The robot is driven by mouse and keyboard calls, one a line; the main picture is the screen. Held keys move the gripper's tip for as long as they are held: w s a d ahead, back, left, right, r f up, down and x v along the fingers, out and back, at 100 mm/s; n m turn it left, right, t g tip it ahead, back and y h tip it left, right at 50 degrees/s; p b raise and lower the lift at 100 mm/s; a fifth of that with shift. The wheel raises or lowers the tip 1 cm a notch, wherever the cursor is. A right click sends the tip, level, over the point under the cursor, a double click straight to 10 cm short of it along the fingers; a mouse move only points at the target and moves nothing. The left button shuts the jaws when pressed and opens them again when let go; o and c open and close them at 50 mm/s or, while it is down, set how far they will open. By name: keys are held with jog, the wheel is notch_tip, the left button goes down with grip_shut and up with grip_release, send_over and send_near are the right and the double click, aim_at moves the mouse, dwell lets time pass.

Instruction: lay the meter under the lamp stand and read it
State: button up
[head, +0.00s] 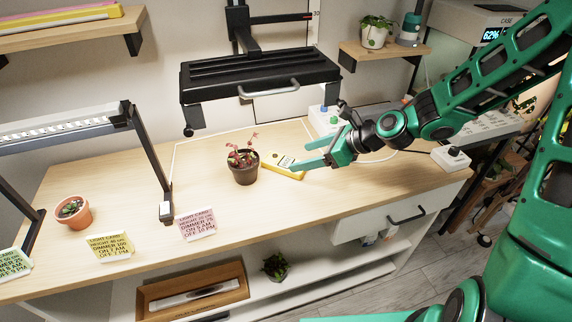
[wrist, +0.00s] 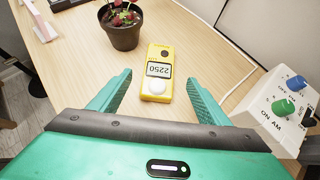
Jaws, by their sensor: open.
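The yellow meter (head: 286,166) lies flat on the wooden bench, right of a dark pot. In the wrist view the meter (wrist: 157,52) has a white dome at its near end and a display that appears to read 2250. My gripper (head: 302,156) is open, its fingers pointing left over the meter's right end. In the wrist view the gripper (wrist: 160,80) has a finger on either side of the dome end, with gaps; contact does not show. A black lamp head (head: 260,78) on a wall-side column hangs above.
A reddish plant in a dark pot (head: 244,172) stands close left of the meter. A control box with blue and green knobs (wrist: 284,104) is to the right. Light cards (head: 197,224) and a terracotta pot (head: 73,212) are at left. The bench's front middle is clear.

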aim_at(286, 161)
jog(key=shift+x, duration=3.6)
jog(key=c, duration=1.3)
jog(key=shift+c, duration=0.2)
jog(key=shift+s, duration=0.1)
